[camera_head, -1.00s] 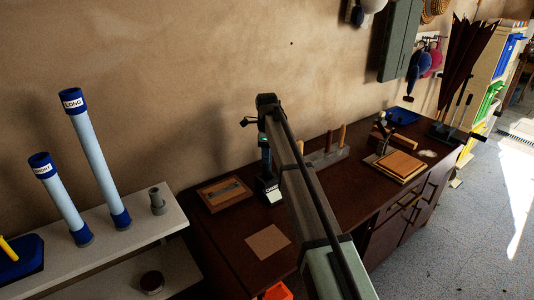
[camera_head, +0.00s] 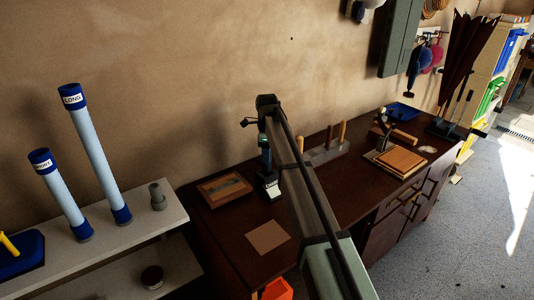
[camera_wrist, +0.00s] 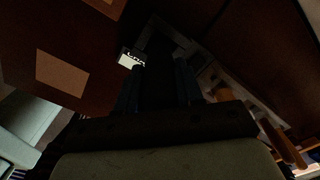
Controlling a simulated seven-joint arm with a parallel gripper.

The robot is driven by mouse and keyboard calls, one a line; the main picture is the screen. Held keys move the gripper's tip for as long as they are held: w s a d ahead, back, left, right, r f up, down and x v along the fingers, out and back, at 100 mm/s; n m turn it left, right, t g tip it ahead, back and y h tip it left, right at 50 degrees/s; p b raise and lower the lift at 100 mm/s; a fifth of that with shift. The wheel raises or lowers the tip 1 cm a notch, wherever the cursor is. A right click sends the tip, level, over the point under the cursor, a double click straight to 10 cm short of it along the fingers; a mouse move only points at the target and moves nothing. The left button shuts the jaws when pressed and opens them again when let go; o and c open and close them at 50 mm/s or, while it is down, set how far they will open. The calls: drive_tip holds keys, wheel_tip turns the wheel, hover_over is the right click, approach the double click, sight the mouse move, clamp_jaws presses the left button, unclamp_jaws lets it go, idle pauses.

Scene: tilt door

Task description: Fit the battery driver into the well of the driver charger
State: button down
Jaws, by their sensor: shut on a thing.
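The driver charger (camera_head: 272,188) stands on the dark workbench, marked by a white label on its front. The label also shows in the wrist view (camera_wrist: 130,58), partly covered. My gripper (camera_head: 264,147) is just above the charger, pointing down. It is shut on the battery driver (camera_wrist: 158,72), a dark shape between the two fingers (camera_wrist: 158,90) in the wrist view. The driver looks roughly upright in the head view. Its lower end is close over or at the charger. The well is hidden, and I cannot tell whether the driver is inside it.
A wooden framed tray (camera_head: 224,189) lies left of the charger, and a tan square (camera_head: 267,236) in front. A grey rack with wooden handles (camera_head: 325,152) stands close on the right. A shelf (camera_head: 120,238) with two labelled tubes is at left.

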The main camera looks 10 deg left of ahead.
drive_tip(key=shift+f, duration=0.45)
drive_tip(key=c, duration=0.6)
unclamp_jaws()
drive_tip(key=shift+c, duration=0.2)
wheel_tip(320, 180, up, 14)
drive_tip(key=shift+f, duration=0.1)
